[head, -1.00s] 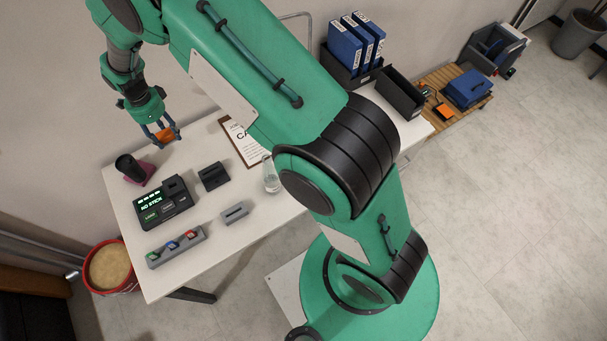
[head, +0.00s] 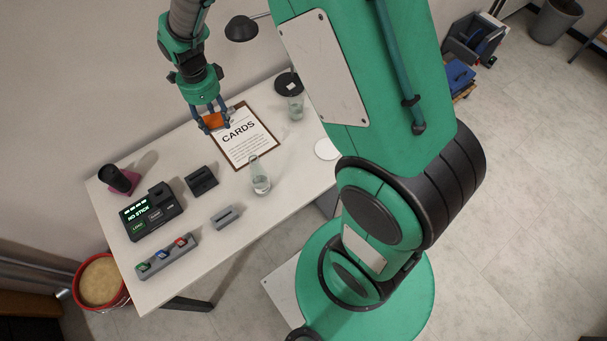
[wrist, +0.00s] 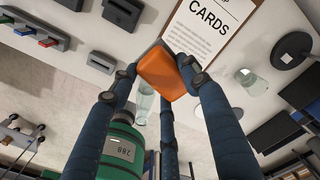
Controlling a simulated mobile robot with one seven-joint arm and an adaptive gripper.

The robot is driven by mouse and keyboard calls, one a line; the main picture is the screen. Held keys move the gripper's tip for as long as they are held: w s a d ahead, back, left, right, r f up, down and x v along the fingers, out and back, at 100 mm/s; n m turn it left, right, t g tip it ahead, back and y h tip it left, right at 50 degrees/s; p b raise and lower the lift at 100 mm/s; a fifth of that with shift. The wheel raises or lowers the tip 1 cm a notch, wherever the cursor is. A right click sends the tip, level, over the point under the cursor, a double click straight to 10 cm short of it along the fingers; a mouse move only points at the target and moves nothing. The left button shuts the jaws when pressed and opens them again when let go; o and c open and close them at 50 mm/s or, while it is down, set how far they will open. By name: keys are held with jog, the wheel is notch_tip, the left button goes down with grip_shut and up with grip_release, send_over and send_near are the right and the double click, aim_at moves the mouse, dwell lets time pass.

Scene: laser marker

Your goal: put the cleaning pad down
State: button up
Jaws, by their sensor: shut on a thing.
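The cleaning pad is an orange block (head: 213,121), held between the fingers of my gripper (head: 212,128). In the head view it is near the left edge of the clipboard headed CARDS (head: 243,146), above the white table. In the wrist view the orange pad (wrist: 162,73) fills the space between the dark blue fingers of my gripper (wrist: 165,80), and the clipboard (wrist: 205,30) lies beyond it. My gripper is shut on the pad. The pad's lower side is hidden in the head view.
A glass flask (head: 259,176) stands in front of the clipboard, and a glass (head: 296,106) stands behind it to the right. A black device with a green display (head: 150,213), a dark block (head: 201,181) and a grey rack with coloured sticks (head: 167,256) are at left. The white table (head: 262,215) is bare at front right.

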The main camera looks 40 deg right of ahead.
jog(key=s+d+m+b, duration=0.25)
jog(key=s+d, duration=0.75)
jog(key=s, duration=0.5)
jog(key=s+d+f+m, duration=0.2)
jog(key=s, duration=0.8)
jog(key=s+d+f+m, duration=0.1)
jog(key=s+d+f, duration=0.15)
jog(key=s, duration=0.75)
notch_tip(320, 180, down, 16)
jog(key=shift+w+r+b, duration=0.15)
jog(key=shift+r+b, duration=0.05)
jog(key=shift+b, duration=0.2)
jog(key=shift+w, duration=0.1)
jog(key=b, duration=0.3)
send_over(304, 176)
jog(key=shift+a+f, duration=0.1)
jog(key=shift+f, duration=0.65)
jog(key=shift+f+b, duration=0.55)
jog(key=shift+f, duration=1.2)
jog(key=shift+f, duration=0.15)
